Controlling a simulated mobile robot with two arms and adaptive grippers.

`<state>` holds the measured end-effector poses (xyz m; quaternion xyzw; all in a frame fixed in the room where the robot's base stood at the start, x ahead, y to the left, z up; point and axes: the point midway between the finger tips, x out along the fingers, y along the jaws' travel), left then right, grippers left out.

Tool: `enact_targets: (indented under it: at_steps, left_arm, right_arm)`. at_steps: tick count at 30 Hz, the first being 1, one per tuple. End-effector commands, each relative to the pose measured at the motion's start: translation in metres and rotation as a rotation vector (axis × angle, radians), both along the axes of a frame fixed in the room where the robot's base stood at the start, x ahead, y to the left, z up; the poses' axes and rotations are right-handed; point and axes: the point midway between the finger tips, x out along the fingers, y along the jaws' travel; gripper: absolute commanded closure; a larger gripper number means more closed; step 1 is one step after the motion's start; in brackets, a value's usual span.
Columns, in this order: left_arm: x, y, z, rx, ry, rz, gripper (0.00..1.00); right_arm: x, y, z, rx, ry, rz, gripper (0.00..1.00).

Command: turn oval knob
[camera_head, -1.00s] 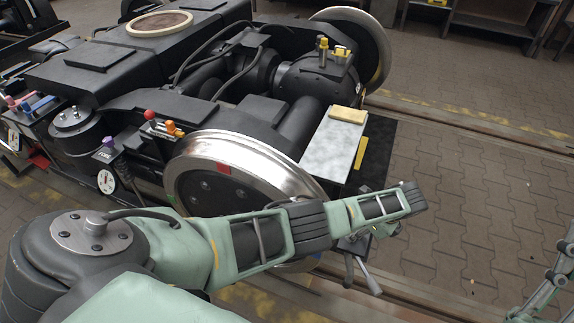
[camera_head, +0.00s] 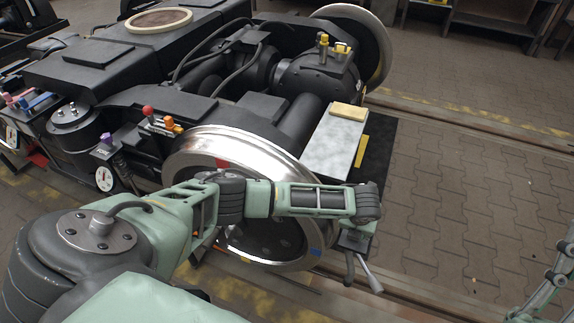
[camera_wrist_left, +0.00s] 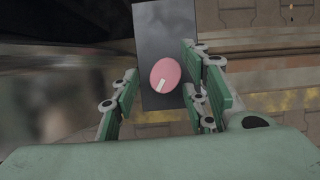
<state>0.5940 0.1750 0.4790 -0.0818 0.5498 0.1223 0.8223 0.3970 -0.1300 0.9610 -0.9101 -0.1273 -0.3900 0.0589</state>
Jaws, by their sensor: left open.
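The oval knob (camera_wrist_left: 166,74) shows in the left wrist view as a pink oval with a pale mark near its lower edge. It sits on a dark, upright-looking rectangular plate (camera_wrist_left: 150,25). My left gripper (camera_wrist_left: 163,88) is open, with one finger on each side of the knob in that picture. I see no contact with the knob, and the depth between them is unclear. Part of my right gripper (camera_head: 548,287) shows at the lower right edge.
A black bogie with a shiny wheel (camera_head: 240,150) stands close by my left arm. A grey tray (camera_head: 328,145) with a yellow block lies at its end. The paved floor on the right is clear.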

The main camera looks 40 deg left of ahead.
Motion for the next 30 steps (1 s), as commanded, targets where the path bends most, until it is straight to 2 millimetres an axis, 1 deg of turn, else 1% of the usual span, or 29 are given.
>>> enact_targets:
  at_steps: [1,9,11,12,21,22,23,30]
  left_arm:
    - [0.001,0.002,-0.007,0.001,-0.004,-0.045,0.59]
    - [0.002,0.003,-0.007,0.001,-0.004,-0.277,0.59]
    - [-0.002,0.002,0.017,0.000,-0.004,-0.286,0.59]
    - [-0.006,0.002,0.025,0.000,-0.002,-0.284,0.59]
    - [-0.029,0.002,0.080,0.001,-0.003,-0.279,0.59]
    - [-0.035,-0.006,0.070,-0.023,0.002,-0.263,0.59]
    - [-0.038,-0.012,0.067,-0.043,0.003,-0.242,0.59]
    - [-0.066,-0.051,0.056,-0.197,0.000,-0.066,0.59]
  right_arm:
    - [0.000,0.000,-0.015,0.000,0.000,0.000,1.00]
    - [0.000,0.000,-0.053,0.000,0.000,0.000,1.00]
    - [0.000,0.000,-0.036,0.001,-0.002,0.000,1.00]
    - [0.000,0.000,-0.032,0.000,-0.001,0.000,1.00]
    - [0.000,0.000,-0.012,0.000,0.000,0.000,1.00]
    - [0.000,0.000,-0.016,0.000,0.001,0.000,1.00]
    - [0.000,0.000,-0.017,0.000,0.000,0.000,1.00]
    - [0.000,0.000,-0.017,0.000,0.000,0.000,1.00]
